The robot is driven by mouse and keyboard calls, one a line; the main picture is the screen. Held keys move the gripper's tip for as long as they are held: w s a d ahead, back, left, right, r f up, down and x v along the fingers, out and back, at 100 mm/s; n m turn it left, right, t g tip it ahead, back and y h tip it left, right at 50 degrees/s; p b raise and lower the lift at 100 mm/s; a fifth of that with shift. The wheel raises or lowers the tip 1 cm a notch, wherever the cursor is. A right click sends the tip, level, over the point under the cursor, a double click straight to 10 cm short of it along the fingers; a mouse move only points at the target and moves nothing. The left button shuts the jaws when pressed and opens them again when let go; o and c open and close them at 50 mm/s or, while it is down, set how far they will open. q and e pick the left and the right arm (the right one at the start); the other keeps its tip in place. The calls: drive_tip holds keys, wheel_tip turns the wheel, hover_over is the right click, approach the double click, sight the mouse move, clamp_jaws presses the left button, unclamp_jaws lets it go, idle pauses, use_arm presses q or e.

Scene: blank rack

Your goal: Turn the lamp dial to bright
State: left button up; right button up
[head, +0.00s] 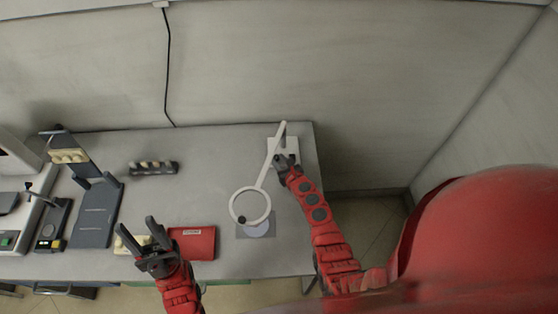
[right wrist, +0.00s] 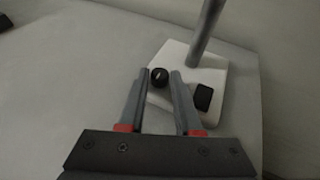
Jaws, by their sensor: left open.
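The lamp has a white base (head: 292,145) at the table's back right, a slanted white arm and a ring head (head: 236,214). In the right wrist view the base (right wrist: 222,75) carries a round black dial (right wrist: 159,77) with a pale mark and a black square pad (right wrist: 204,97) beside it. My right gripper (right wrist: 160,74) is open, its fingertips on either side of the dial; contact cannot be told. In the head view my right gripper (head: 285,161) covers part of the base. My left gripper (head: 136,222) is open and empty near the table's front.
A grey post (right wrist: 207,30) rises from the base close to my right fingers. A red box (head: 200,243) lies beside my left gripper. The table's middle is clear.

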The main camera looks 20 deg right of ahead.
clamp_jaws()
drive_tip(key=shift+d, duration=0.15)
drive_tip(key=shift+w+d+f+n+g+y+b, duration=0.15)
drive_tip(key=shift+n+y+b, duration=0.2)
drive_tip(key=shift+n+y, duration=0.2)
drive_tip(key=shift+s+d+r+n+g+y+b, duration=0.15)
drive_tip(key=shift+n+y+b, duration=0.15)
drive_tip(key=shift+n+y, duration=0.25)
drive_tip(key=n+y+b, duration=0.1)
drive_tip(key=n+g+y, duration=0.1)
drive_tip(key=n+y+b, duration=0.1)
drive_tip(key=shift+w+d+f+g+y+b, duration=0.2)
drive_tip(key=shift+w+d+g+y+b, duration=0.1)
drive_tip(key=shift+y, duration=0.1)
drive_tip(key=n+g+y+b, duration=0.1)
drive_tip(key=b, duration=0.1)
drive_tip(key=n+g+y+b, duration=0.1)
drive_tip(key=n+g+b, duration=0.1)
drive_tip(key=b, duration=0.1)
drive_tip(key=n+g+y+b, duration=0.1)
drive_tip(key=n+y+b, duration=0.1)
drive_tip(key=shift+w+d+f, duration=0.1)
drive_tip(key=shift+w+d, duration=0.15)
drive_tip(key=n+g+b, duration=0.1)
drive_tip(key=b, duration=0.2)
drive_tip(key=shift+g+y, duration=0.4)
drive_tip(key=shift+w+n+g+b, duration=0.1)
drive_tip(key=shift+n+g+b, duration=0.45)
drive_tip(key=shift+b, duration=0.75)
drive_tip(key=shift+r, duration=0.2)
